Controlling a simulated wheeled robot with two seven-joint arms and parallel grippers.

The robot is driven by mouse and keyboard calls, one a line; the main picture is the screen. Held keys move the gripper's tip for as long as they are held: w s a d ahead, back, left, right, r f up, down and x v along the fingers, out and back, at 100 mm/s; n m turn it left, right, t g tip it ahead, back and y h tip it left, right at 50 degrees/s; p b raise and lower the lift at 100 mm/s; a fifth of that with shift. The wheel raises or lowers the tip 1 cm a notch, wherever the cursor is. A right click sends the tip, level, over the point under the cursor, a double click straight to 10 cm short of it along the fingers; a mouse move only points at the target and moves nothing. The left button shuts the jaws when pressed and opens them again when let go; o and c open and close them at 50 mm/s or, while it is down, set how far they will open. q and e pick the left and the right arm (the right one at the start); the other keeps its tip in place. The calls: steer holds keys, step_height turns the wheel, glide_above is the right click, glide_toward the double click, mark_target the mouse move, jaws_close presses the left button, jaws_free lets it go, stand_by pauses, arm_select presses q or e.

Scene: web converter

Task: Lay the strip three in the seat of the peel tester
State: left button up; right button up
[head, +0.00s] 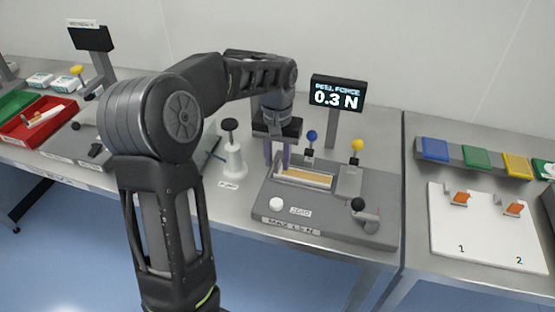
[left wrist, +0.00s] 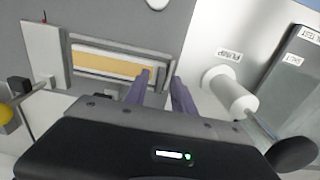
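The peel tester (head: 335,225) is a grey base plate with a shallow seat. A strip (head: 305,180), tan with a white edge, lies flat inside the seat; no number on it is readable. The strip also shows in the left wrist view (left wrist: 115,63), lengthwise between the seat's walls. My left gripper (head: 277,164) points down at the left end of the seat. In the left wrist view its two purple fingers (left wrist: 161,74) stand apart near the strip's end, with no strip held between them. My right gripper is in neither view.
A white pump (head: 233,155) with a black knob stands left of the tester. Blue (head: 312,136) and yellow (head: 357,146) ball levers rise behind the seat. A display (head: 337,92) reads 0.3 N. A white board (head: 480,235) with orange pieces lies at right.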

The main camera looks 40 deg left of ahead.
arm_select(q)
step_height(320, 180, up, 8)
steer(key=shift+f, duration=0.1)
step_height(320, 180, up, 4)
steer(key=p, duration=0.2)
steer(key=shift+p, duration=0.3)
steer(key=shift+f, duration=0.1)
